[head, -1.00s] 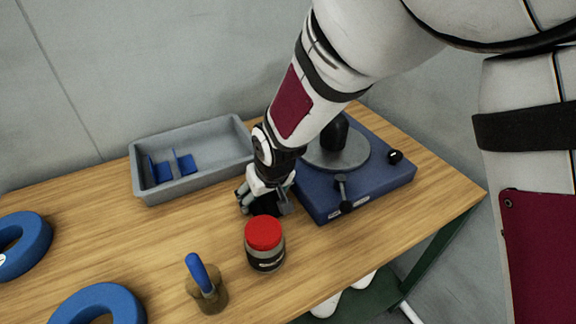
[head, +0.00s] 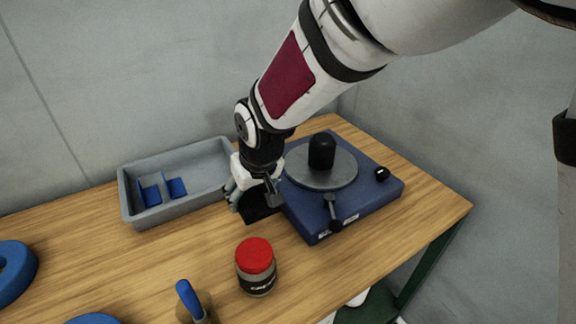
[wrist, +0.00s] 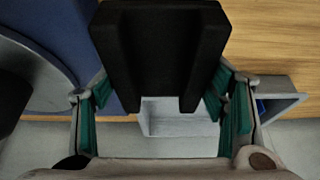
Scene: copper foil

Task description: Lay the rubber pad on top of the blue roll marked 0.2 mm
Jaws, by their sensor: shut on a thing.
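My gripper (head: 252,190) is shut on a black slab (head: 262,204), which looks like the rubber pad. In the wrist view the slab (wrist: 160,45) sits between the green-lined fingers of my gripper (wrist: 160,100), and a notch shows in its near edge. It is between the grey tray and the blue machine; I cannot tell its exact height above the table. One blue roll (head: 18,275) is cut by the left picture edge, and another blue roll (head: 92,319) barely shows at the bottom edge. No thickness marking is legible on either.
A grey tray (head: 128,203) with blue dividers stands at the back left. A blue machine (head: 375,200) with a round grey plate and black knob is right of my gripper. A red-lidded jar (head: 256,268) and a blue-handled tool (head: 188,300) stand in front. The wooden table (head: 110,260) is bare at left centre.

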